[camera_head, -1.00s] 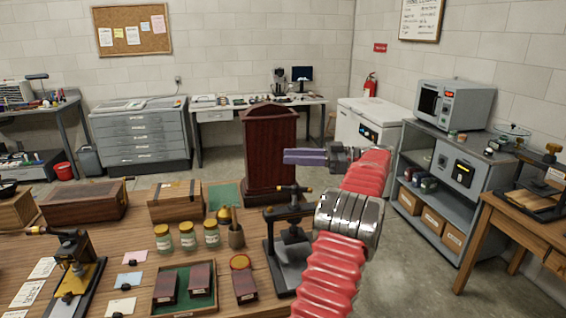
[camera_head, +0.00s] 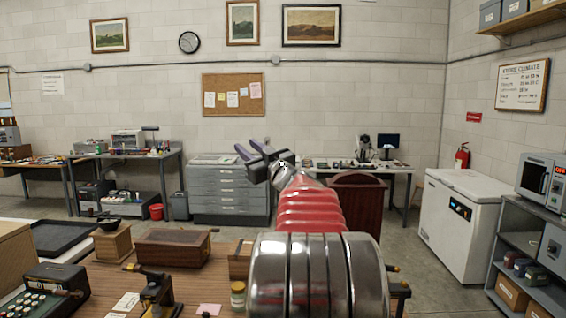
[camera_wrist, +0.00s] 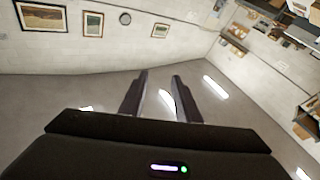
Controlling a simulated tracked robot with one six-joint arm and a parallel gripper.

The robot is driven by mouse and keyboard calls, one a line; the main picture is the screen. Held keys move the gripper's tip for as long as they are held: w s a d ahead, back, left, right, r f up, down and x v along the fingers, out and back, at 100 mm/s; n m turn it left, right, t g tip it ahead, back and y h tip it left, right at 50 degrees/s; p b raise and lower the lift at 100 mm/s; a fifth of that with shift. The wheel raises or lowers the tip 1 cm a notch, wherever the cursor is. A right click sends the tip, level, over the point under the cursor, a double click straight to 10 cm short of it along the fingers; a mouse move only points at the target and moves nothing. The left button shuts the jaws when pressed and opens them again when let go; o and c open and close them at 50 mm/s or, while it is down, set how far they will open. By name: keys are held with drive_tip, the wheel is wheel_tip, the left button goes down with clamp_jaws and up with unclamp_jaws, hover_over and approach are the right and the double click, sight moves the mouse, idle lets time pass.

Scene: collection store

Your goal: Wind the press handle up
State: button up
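A small black press with a yellow-tipped handle (camera_head: 152,284) stands at the front left of the wooden table in the head view; its lower part is cut off by the frame. Another press is mostly hidden behind my arm, with only part of it (camera_head: 398,288) showing at the right. I cannot tell which of them the task means. My gripper (camera_head: 247,148) is raised high above the table, far from both, with its purple fingers apart and nothing between them. The wrist view shows the two dark fingers (camera_wrist: 160,92) spread, facing the upper wall and ceiling; no press shows there.
A wooden box (camera_head: 172,248), a glass jar (camera_head: 238,293) and a black keyed machine (camera_head: 60,290) sit on the table. A dark red wooden stand (camera_head: 362,200) rises behind my arm. A white freezer (camera_head: 465,222) and a grey shelf stand right. The air around my gripper is clear.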

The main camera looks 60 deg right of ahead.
drive_tip(key=w+a+f+m+g+h, duration=0.2)
drive_tip(key=w+a+m+g, duration=0.1)
drive_tip(key=a, duration=0.9)
drive_tip(key=s+a+f+g+y, duration=0.1)
drive_tip(key=s+a+f+g, duration=0.1)
drive_tip(key=a+f, duration=0.5)
drive_tip(key=s+a+f+g+y, duration=0.15)
drive_tip(key=a+f, duration=0.25)
drive_tip(key=a, duration=0.5)
drive_tip(key=s+a+f+n+g+y, duration=0.2)
drive_tip(key=s+a+f+g+y, duration=0.1)
drive_tip(key=s+a+f, duration=0.7)
drive_tip(key=s+a+f+n+g+y, duration=0.2)
drive_tip(key=s+a+f+g+y, duration=0.1)
drive_tip(key=s+a+f, duration=0.8)
drive_tip(key=a+g, duration=0.1)
drive_tip(key=a, duration=0.3)
drive_tip(key=shift+s+f+g+y, duration=0.15)
drive_tip(key=shift+g+y, duration=0.2)
drive_tip(key=shift+o, duration=0.2)
